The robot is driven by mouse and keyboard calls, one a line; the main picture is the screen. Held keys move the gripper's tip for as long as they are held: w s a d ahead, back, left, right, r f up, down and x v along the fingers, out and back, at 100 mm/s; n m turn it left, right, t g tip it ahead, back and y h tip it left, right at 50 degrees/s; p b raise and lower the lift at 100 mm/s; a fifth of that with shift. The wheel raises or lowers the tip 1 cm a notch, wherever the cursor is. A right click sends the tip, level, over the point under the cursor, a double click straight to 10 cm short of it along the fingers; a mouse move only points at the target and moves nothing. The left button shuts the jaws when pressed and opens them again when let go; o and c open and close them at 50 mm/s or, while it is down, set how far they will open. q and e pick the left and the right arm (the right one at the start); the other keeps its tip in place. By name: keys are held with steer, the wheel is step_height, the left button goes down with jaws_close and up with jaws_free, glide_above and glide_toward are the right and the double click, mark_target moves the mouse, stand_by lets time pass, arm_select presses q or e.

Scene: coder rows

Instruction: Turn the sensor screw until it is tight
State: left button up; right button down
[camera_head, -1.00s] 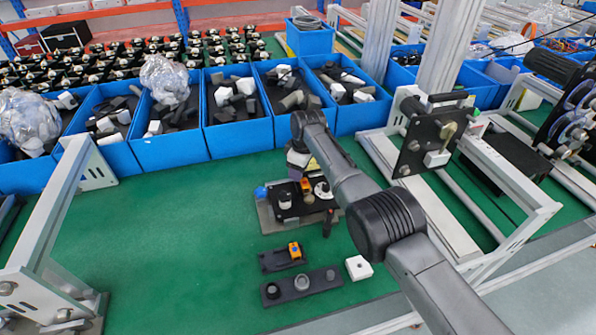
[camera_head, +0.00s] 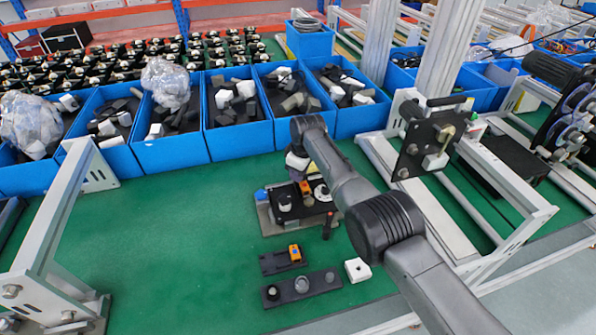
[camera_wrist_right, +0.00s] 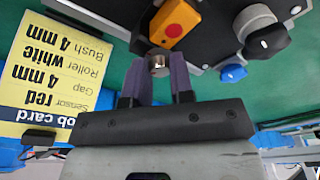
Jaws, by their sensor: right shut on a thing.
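The sensor is an orange block with a red round face (camera_wrist_right: 174,25) on a black plate in the right wrist view. It also shows small on the fixture in the head view (camera_head: 305,187). The sensor screw (camera_wrist_right: 159,65), a short silver knob, sticks out of the sensor's end. My right gripper (camera_wrist_right: 160,70) has purple fingers, one on each side of the screw, and is shut on it. In the head view my right arm covers part of the fixture and most of that gripper. How tight the screw is cannot be seen. My left gripper is not in view.
A yellow job card (camera_wrist_right: 50,75) lies beside the right gripper. A white roller with a black knob (camera_wrist_right: 262,32) and a blue knob (camera_wrist_right: 233,73) are close by. Blue bins (camera_head: 237,138) line the back. The green mat (camera_head: 150,230) is clear at left.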

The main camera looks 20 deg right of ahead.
steer(key=shift+r+m+p, duration=0.3)
steer(key=shift+m+p, duration=0.65)
steer(key=shift+m, duration=0.15)
steer(key=shift+f+m+p, duration=0.1)
steer(key=shift+m+p, duration=0.25)
steer(key=shift+m, duration=0.35)
steer(key=shift+a+f+m+h+p, duration=0.15)
steer(key=shift+m+h+p, duration=0.25)
steer(key=shift+m, duration=1.9)
steer(key=c, duration=1.1)
jaws_free()
steer(key=shift+f, duration=0.1)
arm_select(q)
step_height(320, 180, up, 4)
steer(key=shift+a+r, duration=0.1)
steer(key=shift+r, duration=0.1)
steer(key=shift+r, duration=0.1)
